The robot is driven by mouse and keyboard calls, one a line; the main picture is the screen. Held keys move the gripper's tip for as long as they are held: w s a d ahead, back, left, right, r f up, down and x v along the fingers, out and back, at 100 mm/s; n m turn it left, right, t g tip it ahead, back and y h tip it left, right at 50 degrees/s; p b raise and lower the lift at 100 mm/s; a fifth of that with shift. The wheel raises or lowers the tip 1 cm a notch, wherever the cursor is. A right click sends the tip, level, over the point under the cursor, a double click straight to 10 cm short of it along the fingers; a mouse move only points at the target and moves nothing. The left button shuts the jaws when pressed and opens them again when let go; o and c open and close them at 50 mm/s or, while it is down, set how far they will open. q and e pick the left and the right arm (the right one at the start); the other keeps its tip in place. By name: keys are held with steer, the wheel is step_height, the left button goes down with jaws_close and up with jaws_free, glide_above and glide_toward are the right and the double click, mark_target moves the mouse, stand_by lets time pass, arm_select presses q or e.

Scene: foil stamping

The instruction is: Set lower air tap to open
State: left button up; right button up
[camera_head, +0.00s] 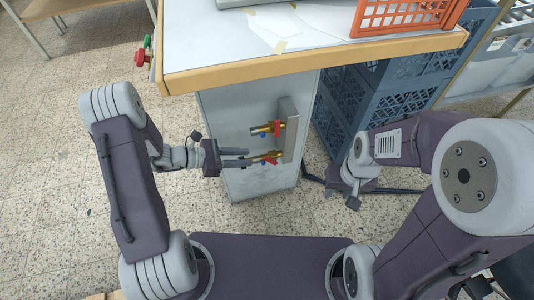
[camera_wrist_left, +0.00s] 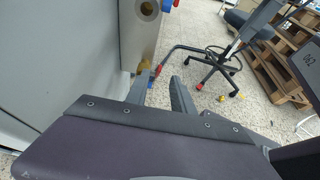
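The lower air tap (camera_head: 268,158), brass with red parts, sticks out from a grey metal plate (camera_head: 289,112) on the side of a white cabinet. The upper tap (camera_head: 266,128) is above it, brass with red and blue parts. My left gripper (camera_head: 246,157) has its fingers apart and points at the lower tap, with the fingertips close beside it. In the left wrist view, brass, red and blue parts (camera_wrist_left: 147,70) show near the tip of the left finger; contact is unclear. The tap's handle angle is hard to read. My right gripper (camera_head: 342,199) hangs to the right, apart from the taps; its fingers are unclear.
A wood-edged worktop (camera_head: 330,50) overhangs the cabinet (camera_head: 235,110), with an orange crate (camera_head: 400,18) on it. Blue crates (camera_head: 370,95) stand to the right of the cabinet. Red and green buttons (camera_head: 142,56) are at the worktop's left edge.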

mark_target(265, 158)
arm_select(q)
steer(key=b+x, duration=0.2)
steer(key=x, duration=0.2)
steer(key=b+x, duration=0.1)
steer(key=x, duration=0.3)
steer(key=shift+f+b, duration=0.25)
steer(key=shift+b, duration=0.1)
steer(key=shift+w+d, duration=0.15)
steer(key=shift+d, duration=0.3)
jaws_close()
steer(key=shift+f, duration=0.1)
